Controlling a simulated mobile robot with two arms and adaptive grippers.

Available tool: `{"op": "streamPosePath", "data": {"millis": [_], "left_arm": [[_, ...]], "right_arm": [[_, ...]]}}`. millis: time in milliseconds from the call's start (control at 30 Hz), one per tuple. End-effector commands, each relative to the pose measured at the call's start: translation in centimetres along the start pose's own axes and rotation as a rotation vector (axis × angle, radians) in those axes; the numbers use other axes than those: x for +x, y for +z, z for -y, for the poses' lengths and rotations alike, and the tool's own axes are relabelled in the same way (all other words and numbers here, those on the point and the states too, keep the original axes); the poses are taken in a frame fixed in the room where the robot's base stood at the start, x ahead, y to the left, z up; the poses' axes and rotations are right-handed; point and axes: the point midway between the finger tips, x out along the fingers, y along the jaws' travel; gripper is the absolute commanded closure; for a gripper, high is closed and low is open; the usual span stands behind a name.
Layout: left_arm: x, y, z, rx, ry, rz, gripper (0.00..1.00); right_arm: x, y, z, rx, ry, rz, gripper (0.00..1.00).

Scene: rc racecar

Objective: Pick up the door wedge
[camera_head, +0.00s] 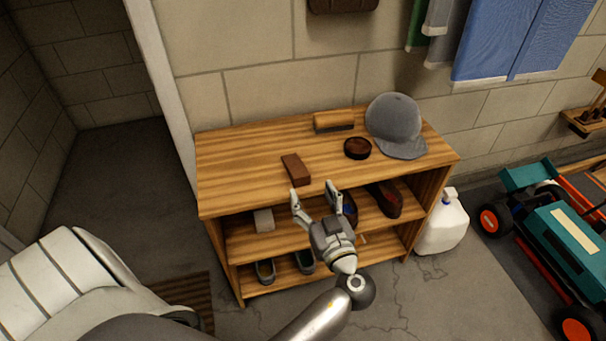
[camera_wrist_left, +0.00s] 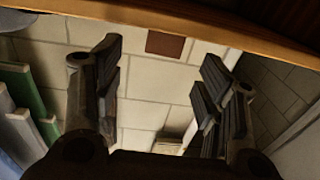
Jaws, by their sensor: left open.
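A reddish-brown block that looks like the door wedge (camera_head: 296,169) lies on the top board of the wooden shelf unit (camera_head: 240,165), near its front edge. In the left wrist view, which looks upside down, the brown block (camera_wrist_left: 165,44) shows at the wooden edge, between the fingers. My left gripper (camera_head: 314,190) is open and empty at the front of the shelf. Its fingers point up towards the board, slightly right of and nearer than the block, and apart from it. My right gripper is not in view.
A brush (camera_head: 334,121), a round dark tin (camera_head: 357,148) and a grey cap (camera_head: 396,124) sit on the board behind and right. Shoes (camera_head: 386,199) stand on lower shelves. A white jug (camera_head: 443,224) and a teal racecar (camera_head: 560,240) are to the right.

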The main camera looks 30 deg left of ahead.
Motion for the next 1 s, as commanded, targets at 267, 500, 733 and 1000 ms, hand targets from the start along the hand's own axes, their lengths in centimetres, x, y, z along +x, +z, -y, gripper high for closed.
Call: {"op": "streamPosePath", "data": {"millis": [267, 500, 733, 1000], "left_arm": [[3.0, 0.0, 0.0, 0.004, 0.001, 0.001, 0.36], [5.4, -0.1, 0.3, 0.005, 0.001, 0.0, 0.36], [8.2, 0.0, 0.4, 0.004, 0.002, 0.003, 0.36], [8.2, 0.1, 0.4, 0.004, 0.002, 0.003, 0.45]], "right_arm": [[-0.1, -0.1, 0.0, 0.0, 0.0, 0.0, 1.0], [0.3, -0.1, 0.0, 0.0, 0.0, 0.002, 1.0], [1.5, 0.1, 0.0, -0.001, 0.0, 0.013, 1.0], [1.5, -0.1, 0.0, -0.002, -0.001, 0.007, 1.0]]}}
